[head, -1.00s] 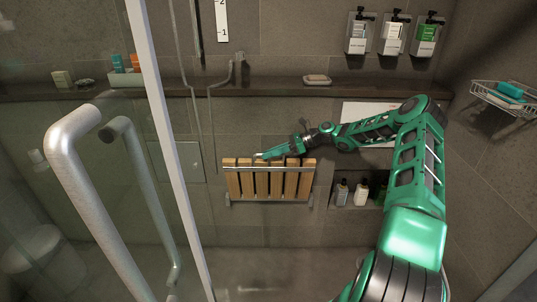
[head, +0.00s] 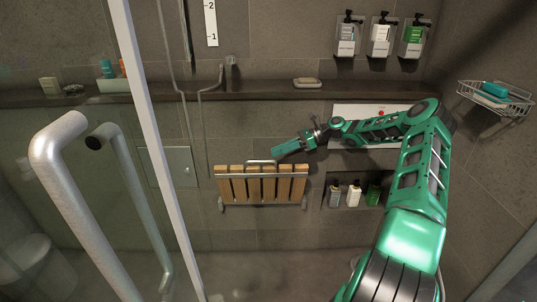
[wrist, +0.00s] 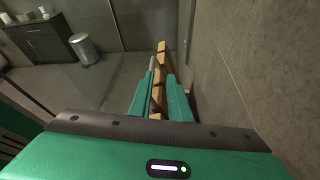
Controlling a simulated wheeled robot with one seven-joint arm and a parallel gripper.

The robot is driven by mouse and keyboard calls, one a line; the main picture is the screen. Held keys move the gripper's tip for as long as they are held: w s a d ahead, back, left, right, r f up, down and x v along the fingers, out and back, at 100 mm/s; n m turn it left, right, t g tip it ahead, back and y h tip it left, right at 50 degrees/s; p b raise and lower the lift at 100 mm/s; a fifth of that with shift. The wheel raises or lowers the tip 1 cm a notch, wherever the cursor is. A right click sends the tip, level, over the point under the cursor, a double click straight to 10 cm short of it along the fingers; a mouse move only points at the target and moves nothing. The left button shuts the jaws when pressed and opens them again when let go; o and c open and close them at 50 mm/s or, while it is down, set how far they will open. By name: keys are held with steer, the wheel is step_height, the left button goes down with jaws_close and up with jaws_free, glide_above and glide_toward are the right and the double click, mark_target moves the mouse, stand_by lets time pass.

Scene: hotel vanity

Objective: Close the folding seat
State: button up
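The folding seat (head: 254,188), with wooden slats and grey metal bars, is on the back shower wall, below the dark ledge. Its slats stand steeply upright, close to the wall. My gripper (head: 276,154) is just above the seat's top edge, pointing left and down. In the wrist view my gripper (wrist: 158,85) has its two green fingers apart. The seat's slats (wrist: 161,55) and a grey bar show edge-on in the gap between them. I cannot tell whether a finger touches the seat. The seat's hinges are hard to make out.
A glass door with a thick metal handle (head: 70,170) stands at the left front. A niche with bottles (head: 354,193) is right of the seat. The ledge (head: 240,96) with a soap dish (head: 307,82) runs above. A wire basket (head: 495,98) hangs at the right.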

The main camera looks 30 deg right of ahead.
steer(key=shift+v, duration=1.55)
steer(key=shift+o, duration=0.2)
steer(key=shift+a, duration=0.1)
steer(key=shift+o, duration=1.2)
steer(key=shift+a, duration=0.1)
steer(key=shift+g+h, duration=0.9)
steer(key=a, duration=0.2)
steer(key=a+f, duration=0.1)
steer(key=a, duration=0.4)
steer(key=shift+w+f, duration=0.1)
steer(key=shift+f, duration=0.2)
steer(key=s+a+f+n+g+h, duration=0.1)
steer(key=s+a+f+g+h, duration=0.1)
steer(key=a+h, duration=0.35)
steer(key=s+a+r+h, duration=0.3)
steer(key=s+r+h, duration=0.3)
steer(key=s+r, duration=0.1)
step_height(320, 180, down, 11)
steer(key=shift+w+d+n, duration=0.2)
steer(key=shift+d+n, duration=0.1)
